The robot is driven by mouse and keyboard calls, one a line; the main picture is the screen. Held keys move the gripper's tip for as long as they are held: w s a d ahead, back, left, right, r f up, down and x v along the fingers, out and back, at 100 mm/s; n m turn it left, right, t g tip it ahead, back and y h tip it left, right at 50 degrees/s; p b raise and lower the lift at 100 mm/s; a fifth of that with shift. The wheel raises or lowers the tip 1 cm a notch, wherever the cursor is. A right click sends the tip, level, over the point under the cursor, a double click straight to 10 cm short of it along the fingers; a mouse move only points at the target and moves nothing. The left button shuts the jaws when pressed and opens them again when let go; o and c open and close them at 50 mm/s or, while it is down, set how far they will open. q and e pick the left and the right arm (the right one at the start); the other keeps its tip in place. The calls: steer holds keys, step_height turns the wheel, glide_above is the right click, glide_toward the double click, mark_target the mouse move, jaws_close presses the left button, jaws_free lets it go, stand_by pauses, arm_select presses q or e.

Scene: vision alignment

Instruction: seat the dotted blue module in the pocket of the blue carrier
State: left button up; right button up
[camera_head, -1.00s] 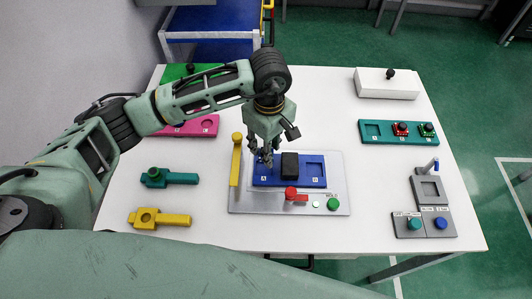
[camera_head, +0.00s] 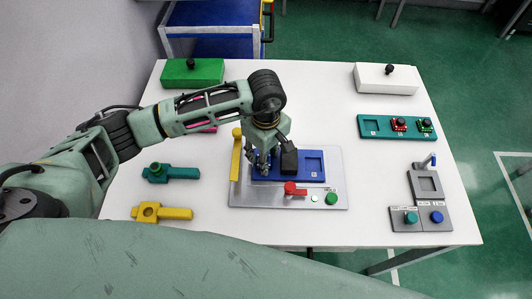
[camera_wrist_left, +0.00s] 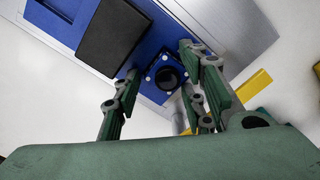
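The blue carrier (camera_head: 306,179) lies on a grey plate, with an empty square pocket (camera_head: 314,165) at its right and a black block (camera_head: 289,162) at its middle. My left gripper (camera_head: 264,166) points down over the carrier's left end and hides it in the head view. In the left wrist view, the dotted blue module (camera_wrist_left: 148,84) with white corner dots and a round black knob (camera_wrist_left: 170,78) sits between my left fingers (camera_wrist_left: 162,80). The fingers stand apart with gaps to the knob. Whether the module is fully down in a pocket cannot be told. My right gripper is not in view.
A yellow upright bar (camera_head: 236,157) stands left of the carrier. A red handle (camera_head: 291,189) and a green button (camera_head: 331,198) are in front. A teal tray (camera_head: 380,134) with small modules lies right; teal (camera_head: 180,177) and yellow (camera_head: 176,213) parts lie left.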

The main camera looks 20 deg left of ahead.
arm_select(q)
steer(key=shift+o, duration=0.8)
steer(key=shift+r, duration=0.2)
step_height(320, 180, up, 12)
steer(key=b, duration=0.2)
